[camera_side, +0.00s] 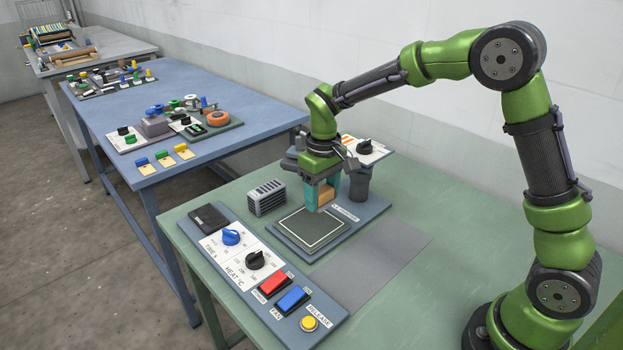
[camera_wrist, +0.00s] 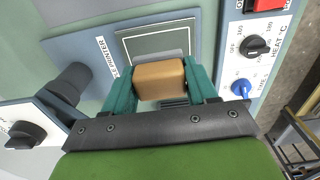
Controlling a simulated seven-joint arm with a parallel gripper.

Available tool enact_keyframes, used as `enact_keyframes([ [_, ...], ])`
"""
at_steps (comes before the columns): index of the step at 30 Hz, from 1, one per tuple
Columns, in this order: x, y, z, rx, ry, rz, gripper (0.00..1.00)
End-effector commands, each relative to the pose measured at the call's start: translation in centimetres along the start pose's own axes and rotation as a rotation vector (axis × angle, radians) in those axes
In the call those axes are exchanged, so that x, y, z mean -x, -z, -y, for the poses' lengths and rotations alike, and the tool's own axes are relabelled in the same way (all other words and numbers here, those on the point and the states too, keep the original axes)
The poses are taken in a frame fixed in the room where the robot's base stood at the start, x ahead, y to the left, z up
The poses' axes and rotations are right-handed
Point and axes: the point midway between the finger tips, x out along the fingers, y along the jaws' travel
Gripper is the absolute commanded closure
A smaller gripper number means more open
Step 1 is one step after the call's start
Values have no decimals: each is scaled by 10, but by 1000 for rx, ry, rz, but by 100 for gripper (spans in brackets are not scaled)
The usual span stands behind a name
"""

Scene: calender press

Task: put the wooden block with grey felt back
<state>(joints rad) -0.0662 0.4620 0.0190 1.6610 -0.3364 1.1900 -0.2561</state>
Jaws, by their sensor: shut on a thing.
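My gripper (camera_side: 322,196) has teal fingers, shut on the tan wooden block (camera_side: 327,194). The block also shows between the fingers in the wrist view (camera_wrist: 159,80). The block is over the right part of the dark pressing plate (camera_side: 311,229) with a pale border line. The side view does not clearly show whether it touches the plate. In the wrist view a light grey strip shows along the block's far edge; I cannot tell if it is the felt. The block's underside is hidden.
A dark grey post (camera_side: 360,184) stands right of my gripper, by a white panel with a black knob (camera_side: 365,146). A finned grey box (camera_side: 266,198) stands to the left. The control panel (camera_side: 243,257) lies in front. A flat grey mat (camera_side: 374,266) lies bare to the right.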

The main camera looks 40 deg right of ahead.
Motion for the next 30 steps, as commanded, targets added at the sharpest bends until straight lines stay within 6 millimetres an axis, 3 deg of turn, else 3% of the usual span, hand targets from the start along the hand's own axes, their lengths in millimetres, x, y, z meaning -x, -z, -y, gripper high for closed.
enact_keyframes([
  [2,7,-6,-4,-8,1,-8,71],
  [6,7,-40,-12,-18,2,-3,71],
  [12,-8,-93,-21,-23,2,5,71],
  [16,-19,-116,-23,-23,1,10,71],
  [20,-37,-126,-23,-18,1,18,71],
  [30,-81,-123,-24,-18,0,9,71],
])
